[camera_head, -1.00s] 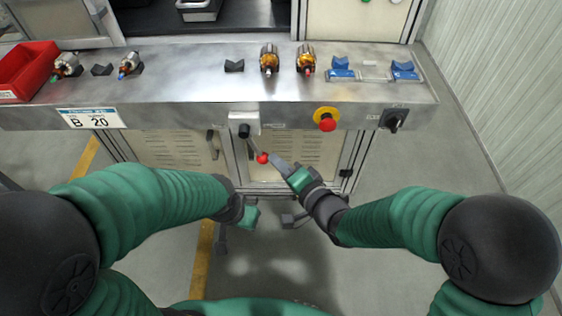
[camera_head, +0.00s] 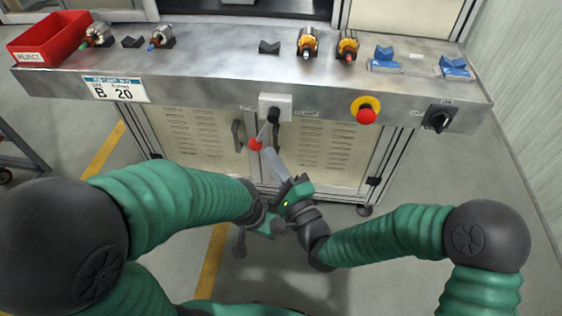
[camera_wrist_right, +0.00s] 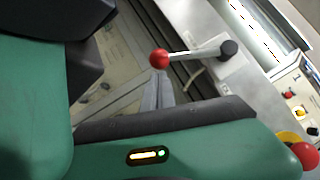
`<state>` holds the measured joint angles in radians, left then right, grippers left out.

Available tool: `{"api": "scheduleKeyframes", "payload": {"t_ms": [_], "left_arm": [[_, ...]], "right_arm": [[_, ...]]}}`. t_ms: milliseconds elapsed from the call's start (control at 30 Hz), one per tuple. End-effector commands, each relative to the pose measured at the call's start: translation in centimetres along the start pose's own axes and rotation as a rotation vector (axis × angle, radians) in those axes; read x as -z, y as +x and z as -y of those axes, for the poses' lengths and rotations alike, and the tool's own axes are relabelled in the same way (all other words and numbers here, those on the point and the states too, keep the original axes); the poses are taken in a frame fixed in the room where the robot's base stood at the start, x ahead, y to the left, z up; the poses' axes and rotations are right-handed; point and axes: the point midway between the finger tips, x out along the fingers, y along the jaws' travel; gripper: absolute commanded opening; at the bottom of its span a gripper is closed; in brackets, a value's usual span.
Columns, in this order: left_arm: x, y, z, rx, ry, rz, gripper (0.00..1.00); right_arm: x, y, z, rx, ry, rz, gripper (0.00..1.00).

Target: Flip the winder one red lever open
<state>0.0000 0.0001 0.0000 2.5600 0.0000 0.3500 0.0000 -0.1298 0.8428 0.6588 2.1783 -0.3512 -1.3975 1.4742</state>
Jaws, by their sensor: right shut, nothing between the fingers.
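The winder lever has a red ball knob (camera_head: 255,144) on a thin rod. The rod hangs down and to the left from a black hub on a white box (camera_head: 275,104) at the table's front edge. My right gripper (camera_head: 269,153) is shut and empty, its grey fingertips right beside the knob on its right; contact is unclear. In the right wrist view the knob (camera_wrist_right: 159,58) is at the end of the grey fingers (camera_wrist_right: 157,92), with the black hub (camera_wrist_right: 229,48) to the right. My left gripper (camera_head: 265,226) is low, below the tabletop; its jaw gap is unclear.
The metal table (camera_head: 215,80) carries several armatures, black rests, blue holders (camera_head: 384,60) and a red reject bin (camera_head: 47,38). A red emergency button (camera_head: 366,116) and black rotary switch (camera_head: 439,118) are on the front edge to the right. Cabinet doors (camera_head: 310,150) are behind the lever.

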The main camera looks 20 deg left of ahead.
Motion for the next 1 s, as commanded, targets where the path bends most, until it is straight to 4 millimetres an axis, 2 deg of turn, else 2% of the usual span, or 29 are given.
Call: {"api": "scheduleKeyframes", "payload": {"t_ms": [800, 900, 1000], "left_arm": [[0.0, 0.2, 0.0, 0.000, 0.000, 0.000, 0.36], [0.0, 0.1, 0.0, 0.000, 0.000, 0.000, 0.36], [0.0, -0.2, 0.0, 0.000, 0.000, 0.000, 0.36]], "right_arm": [[-0.8, 0.5, -0.1, -0.001, -0.004, 0.006, 0.00], [-0.8, 0.0, -0.1, -0.002, -0.005, 0.006, 0.00], [-0.7, -1.4, -0.1, -0.004, -0.004, 0.004, 0.00]]}}
